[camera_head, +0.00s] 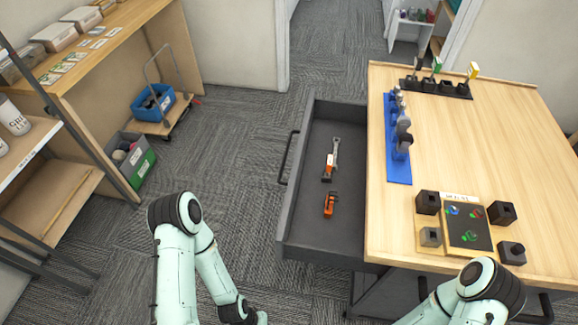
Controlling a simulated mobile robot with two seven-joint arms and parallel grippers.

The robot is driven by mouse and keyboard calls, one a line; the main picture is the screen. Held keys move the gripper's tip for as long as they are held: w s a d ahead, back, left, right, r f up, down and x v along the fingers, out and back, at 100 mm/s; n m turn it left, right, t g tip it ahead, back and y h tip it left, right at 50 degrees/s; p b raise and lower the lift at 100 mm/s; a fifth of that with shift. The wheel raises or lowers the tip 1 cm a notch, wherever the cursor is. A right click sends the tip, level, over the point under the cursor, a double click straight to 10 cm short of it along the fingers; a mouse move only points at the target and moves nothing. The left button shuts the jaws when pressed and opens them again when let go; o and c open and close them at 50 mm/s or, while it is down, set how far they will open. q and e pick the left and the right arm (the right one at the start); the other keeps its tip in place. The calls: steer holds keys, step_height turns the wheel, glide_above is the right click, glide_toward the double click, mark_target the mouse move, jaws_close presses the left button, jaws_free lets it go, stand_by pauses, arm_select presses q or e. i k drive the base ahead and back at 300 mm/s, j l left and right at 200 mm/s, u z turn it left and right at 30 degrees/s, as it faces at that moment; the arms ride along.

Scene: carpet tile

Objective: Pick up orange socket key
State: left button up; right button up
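An orange tool (330,204), which looks like the orange socket key, lies on the floor of an open dark grey drawer (318,237). Behind it in the same drawer lies a grey wrench (335,150). An orange and dark piece (329,167) is at the wrench's lower end; I cannot tell if it is a separate tool. Nothing touches the orange tool.
The drawer juts out left of a wooden table (450,140). The table bears a blue tool rack (392,165), a dark stand (440,88) and a board with several dark blocks (466,232). Shelves (58,190) and a cart with a blue bin (152,102) stand left. Carpet between is clear.

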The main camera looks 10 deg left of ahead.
mark_target(330, 157)
steer(key=i+j+z, duration=0.1)
steer(key=j+z, duration=1)
steer(key=j, duration=0.2)
steer(key=j+z, duration=0.85)
steer(key=k+j+z, duration=0.1)
steer(key=j+z, duration=0.3)
steer(key=j, duration=0.15)
steer(key=k+j+z, duration=0.15)
steer(key=j+z, duration=0.3)
